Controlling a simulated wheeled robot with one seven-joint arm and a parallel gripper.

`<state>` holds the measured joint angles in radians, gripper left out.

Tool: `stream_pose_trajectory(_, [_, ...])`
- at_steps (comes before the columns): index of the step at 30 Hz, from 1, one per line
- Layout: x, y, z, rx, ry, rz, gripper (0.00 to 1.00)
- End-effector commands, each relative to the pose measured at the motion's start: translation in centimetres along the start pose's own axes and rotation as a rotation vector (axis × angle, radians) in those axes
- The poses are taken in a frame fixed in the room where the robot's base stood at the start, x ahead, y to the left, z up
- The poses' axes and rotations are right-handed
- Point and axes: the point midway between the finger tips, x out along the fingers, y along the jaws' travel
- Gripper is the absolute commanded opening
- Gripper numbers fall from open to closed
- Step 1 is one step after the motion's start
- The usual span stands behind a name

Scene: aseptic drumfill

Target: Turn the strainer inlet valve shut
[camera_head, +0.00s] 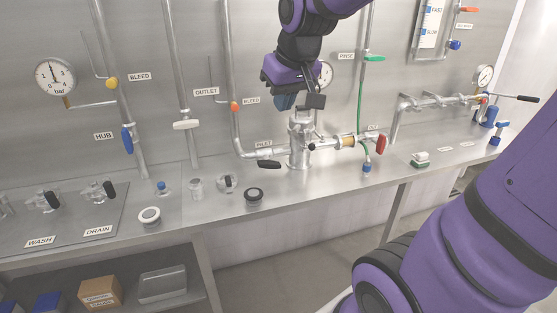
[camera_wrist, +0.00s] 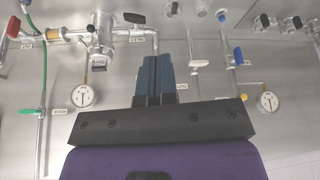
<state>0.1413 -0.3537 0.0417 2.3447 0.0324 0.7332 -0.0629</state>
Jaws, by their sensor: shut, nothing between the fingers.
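The metal strainer (camera_head: 300,148) stands upright on the steel bench, with pipes joining on both sides; it also shows in the wrist view (camera_wrist: 101,42). On its left pipe, by a small label that seems to read INLET (camera_head: 264,143), is a valve with a black lever (camera_head: 268,164). The lever lies roughly along the pipe; in the wrist view the black lever (camera_wrist: 135,18) is near the top.
A red-handled valve (camera_head: 381,144) is on the strainer's right pipe, near a green hose (camera_head: 361,100). Pressure gauges (camera_head: 55,77) and vertical pipes (camera_head: 178,80) line the back wall. A black-topped round part (camera_head: 254,196) stands on the bench front.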

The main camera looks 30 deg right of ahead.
Motion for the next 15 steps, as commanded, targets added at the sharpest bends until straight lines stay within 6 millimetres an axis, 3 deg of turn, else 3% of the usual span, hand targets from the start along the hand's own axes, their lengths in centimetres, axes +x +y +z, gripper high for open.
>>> stream_pose_trajectory(8, [4.5,2.0,-4.6,0.036,-0.041,0.007,0.0])
stream_pose_trajectory(15, [11.3,5.3,-9.2,0.077,-0.071,0.005,0.0])
